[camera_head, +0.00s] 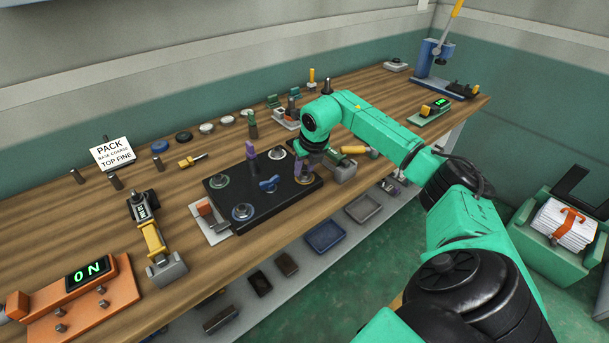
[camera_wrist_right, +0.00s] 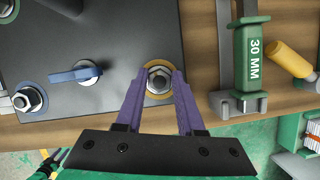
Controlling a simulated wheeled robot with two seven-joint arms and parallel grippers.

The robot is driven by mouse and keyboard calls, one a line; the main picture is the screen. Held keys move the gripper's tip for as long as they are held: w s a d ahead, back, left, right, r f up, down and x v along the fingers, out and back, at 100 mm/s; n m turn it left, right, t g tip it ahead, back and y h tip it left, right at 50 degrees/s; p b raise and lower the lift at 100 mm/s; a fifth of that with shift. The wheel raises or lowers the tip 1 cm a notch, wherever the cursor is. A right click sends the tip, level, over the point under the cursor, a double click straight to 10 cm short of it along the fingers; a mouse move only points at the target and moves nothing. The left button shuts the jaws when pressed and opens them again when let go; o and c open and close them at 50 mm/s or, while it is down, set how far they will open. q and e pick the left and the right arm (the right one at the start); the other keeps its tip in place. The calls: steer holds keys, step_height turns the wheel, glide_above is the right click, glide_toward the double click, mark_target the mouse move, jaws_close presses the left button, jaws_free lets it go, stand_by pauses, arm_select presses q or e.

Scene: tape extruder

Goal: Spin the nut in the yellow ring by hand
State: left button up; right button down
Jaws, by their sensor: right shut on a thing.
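In the right wrist view, a steel hex nut (camera_wrist_right: 159,77) on a stud stands inside a yellow ring (camera_wrist_right: 158,95) near the corner of a black plate (camera_wrist_right: 90,30). The purple fingers of my right gripper (camera_wrist_right: 160,75) lie on both sides of the nut and are shut on it.
A blue lever (camera_wrist_right: 74,74) and a blue-ringed nut (camera_wrist_right: 28,98) are on the plate to the left. A green 30 MM tool (camera_wrist_right: 247,55) stands close on the right. An orange ON box (camera_head: 88,290) is at the bench's near left.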

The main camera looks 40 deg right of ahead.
stand_by(0.5)
steer(key=shift+r+m+h+p, duration=0.15)
steer(key=shift+m+h+p, duration=0.15)
steer(key=shift+m+p, duration=0.5)
steer(key=shift+m, duration=0.9)
steer(key=shift+m+g+h, duration=0.3)
steer(key=shift+m+h, duration=0.1)
steer(key=shift+m, duration=0.1)
steer(key=shift+f, duration=0.2)
steer(key=shift+m, duration=0.3)
